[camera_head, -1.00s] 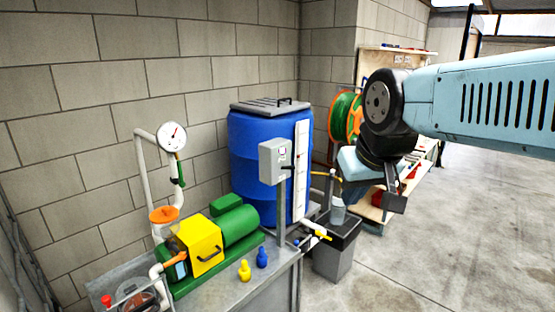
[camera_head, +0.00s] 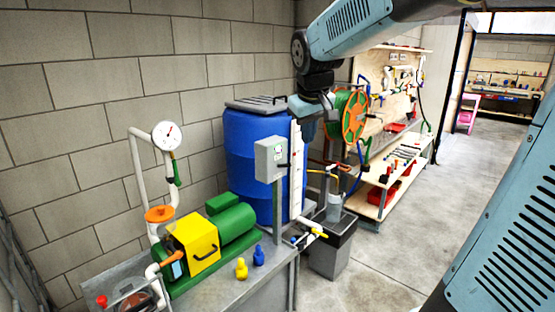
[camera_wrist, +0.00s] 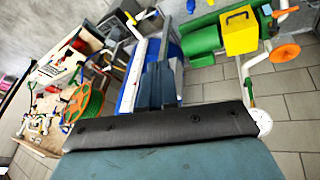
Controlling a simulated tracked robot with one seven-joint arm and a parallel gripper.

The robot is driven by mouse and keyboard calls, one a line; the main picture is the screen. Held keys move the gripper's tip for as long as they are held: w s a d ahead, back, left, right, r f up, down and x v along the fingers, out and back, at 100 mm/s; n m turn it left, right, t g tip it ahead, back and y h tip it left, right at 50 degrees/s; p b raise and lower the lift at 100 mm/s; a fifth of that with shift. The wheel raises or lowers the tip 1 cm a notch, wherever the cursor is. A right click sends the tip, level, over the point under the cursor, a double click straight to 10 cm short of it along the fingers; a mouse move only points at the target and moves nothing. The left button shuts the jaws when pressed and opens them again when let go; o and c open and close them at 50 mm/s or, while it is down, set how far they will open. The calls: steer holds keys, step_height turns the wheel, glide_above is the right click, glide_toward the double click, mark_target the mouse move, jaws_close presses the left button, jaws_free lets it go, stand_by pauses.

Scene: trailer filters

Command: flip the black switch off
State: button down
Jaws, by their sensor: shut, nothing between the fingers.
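A grey switch box (camera_head: 268,160) stands on a post at the bench's right end, in front of the blue barrel, in the head view. A small dark lever (camera_head: 284,166) shows at its right side; its exact position is too small to tell. My gripper is above and behind the box in the head view, near the barrel's right edge, with its fingers hard to make out there. In the wrist view my gripper (camera_wrist: 158,72) is shut and empty, its fingers together over the barrel area. I cannot pick out the switch in the wrist view.
The blue barrel (camera_head: 250,140) stands behind the box. A green pump with a yellow cover (camera_head: 198,245) sits on the metal bench to the left. A hose reel (camera_head: 355,117) and a wooden shelf (camera_head: 392,190) are to the right. The floor at right is clear.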

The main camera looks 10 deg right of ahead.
steer(key=w+a+f+n, duration=0.1)
steer(key=w+a+f, duration=0.1)
steer(key=w, duration=0.9)
steer(key=w+a+f+n, duration=0.2)
steer(key=w+f, duration=0.2)
steer(key=w, duration=0.6)
steer(key=shift+w+a+f+h, duration=0.15)
steer(key=shift+w+f+h, duration=0.15)
steer(key=shift+w, duration=0.1)
glide_toward(284, 166)
step_height(284, 166, down, 2)
steer(key=a, duration=0.3)
steer(key=shift+w+d+f, duration=0.6)
steer(key=shift+d+f, duration=0.2)
steer(key=shift+d, duration=0.05)
steer(key=shift+w+d+f, duration=0.65)
steer(key=shift+d+f, duration=0.1)
steer(key=shift+d, duration=0.1)
steer(key=shift+a, duration=0.15)
steer(key=shift+s, duration=0.1)
